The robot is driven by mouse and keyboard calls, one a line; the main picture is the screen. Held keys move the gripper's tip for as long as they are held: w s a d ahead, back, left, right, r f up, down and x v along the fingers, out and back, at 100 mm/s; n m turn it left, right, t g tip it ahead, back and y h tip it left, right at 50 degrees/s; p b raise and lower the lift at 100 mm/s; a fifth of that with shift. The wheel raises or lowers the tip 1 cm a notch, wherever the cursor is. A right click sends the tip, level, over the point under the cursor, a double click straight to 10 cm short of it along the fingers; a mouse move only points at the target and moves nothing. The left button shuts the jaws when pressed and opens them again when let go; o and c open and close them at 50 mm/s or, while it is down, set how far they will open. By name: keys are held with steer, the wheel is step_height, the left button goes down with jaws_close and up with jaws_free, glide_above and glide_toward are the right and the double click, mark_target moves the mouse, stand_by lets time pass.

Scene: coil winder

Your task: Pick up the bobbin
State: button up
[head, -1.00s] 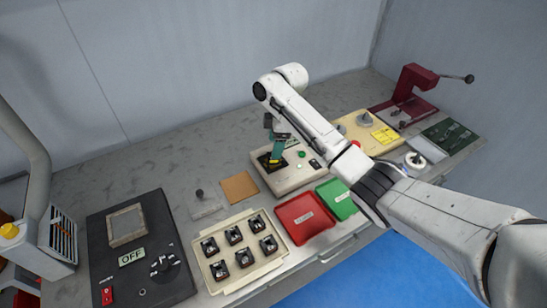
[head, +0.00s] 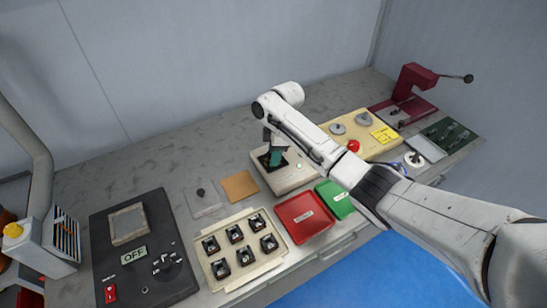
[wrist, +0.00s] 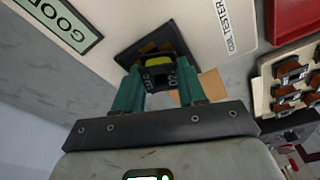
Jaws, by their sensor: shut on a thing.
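The bobbin (wrist: 158,76), a small black part with a yellow band and pale markings, is between my gripper's two green fingers in the wrist view. My gripper (wrist: 158,88) is shut on it, with a finger on each side. The bobbin is at the dark square recess of the coil tester (wrist: 205,30); I cannot tell whether it still touches the recess. In the head view my gripper (head: 275,158) points down at the tester (head: 298,179), and the bobbin is not clearly visible there. The tester's display reads GOOD (wrist: 63,22).
A cream tray (head: 234,285) of several black bobbins stands at the front. A red tray (head: 305,218) and a green tray (head: 335,199) lie beside it. A brown pad (head: 240,186) is left of the tester. A dark panel marked OFF (head: 150,205) is further left.

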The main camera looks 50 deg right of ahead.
steer(key=c, duration=0.5)
steer(key=shift+r, duration=0.1)
steer(key=shift+c, duration=0.2)
steer(key=shift+r, duration=0.25)
step_height(320, 180, up, 2)
steer(key=shift+w+r+b, duration=0.1)
steer(key=shift+r+b, duration=0.1)
steer(key=shift+b, duration=0.4)
steer(key=s+a+r+p, duration=0.5)
steer(key=s+r+p, duration=0.2)
steer(key=s+r, duration=0.3)
steer(key=shift+s, duration=1.65)
steer(key=shift+f, duration=0.1)
